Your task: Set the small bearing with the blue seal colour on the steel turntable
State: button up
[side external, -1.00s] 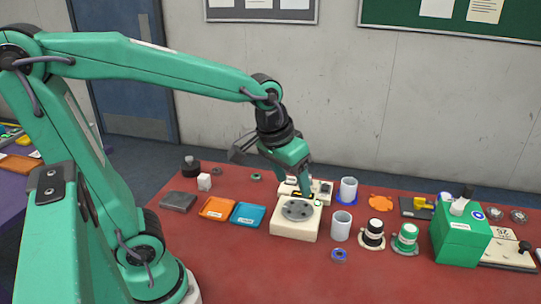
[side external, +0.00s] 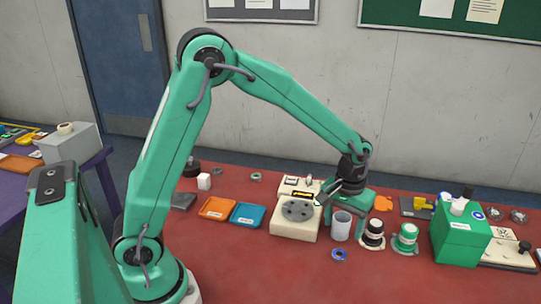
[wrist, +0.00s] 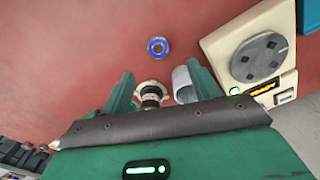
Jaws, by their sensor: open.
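The small bearing with the blue seal (side external: 339,254) lies flat on the red table, in front of the white tube. In the wrist view it shows (wrist: 158,47) beyond my fingertips, apart from them. The steel turntable (side external: 298,210) is a grey disc with dark holes on a cream base. Nothing rests on it, and it also shows at upper right in the wrist view (wrist: 258,57). My gripper (wrist: 160,84) is open and empty. In the side view my gripper (side external: 350,203) is above the table, right of the turntable and behind the bearing; its fingers are partly hidden.
A white tube (side external: 341,226), a black-and-white knob (side external: 373,234) and a green knob (side external: 405,237) stand near the bearing. A green box (side external: 459,239) is further right. Orange (side external: 216,208) and blue trays (side external: 248,215) lie left. The table front is clear.

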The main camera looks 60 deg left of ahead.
aim_at(339, 254)
jog(key=shift+w+d+f, duration=0.2)
jog(key=shift+w+f, duration=0.05)
jog(key=shift+f, duration=0.4)
jog(key=shift+s+f, duration=0.15)
jog(key=shift+f, duration=3.7)
jog(key=c, duration=1.2)
jog(key=shift+r, duration=0.1)
jog(key=shift+r, duration=0.5)
notch_tip(339, 254, up, 3)
jog(key=shift+r, duration=0.15)
jog(key=s+d+r, duration=0.2)
jog(key=d, duration=0.1)
jog(key=s+d+r, duration=0.2)
jog(key=s+d, duration=0.1)
jog(key=s+d+r, duration=0.2)
jog(key=shift+s+d+r, duration=0.25)
jog(key=shift+s+d, duration=0.1)
jog(key=shift+d, duration=0.05)
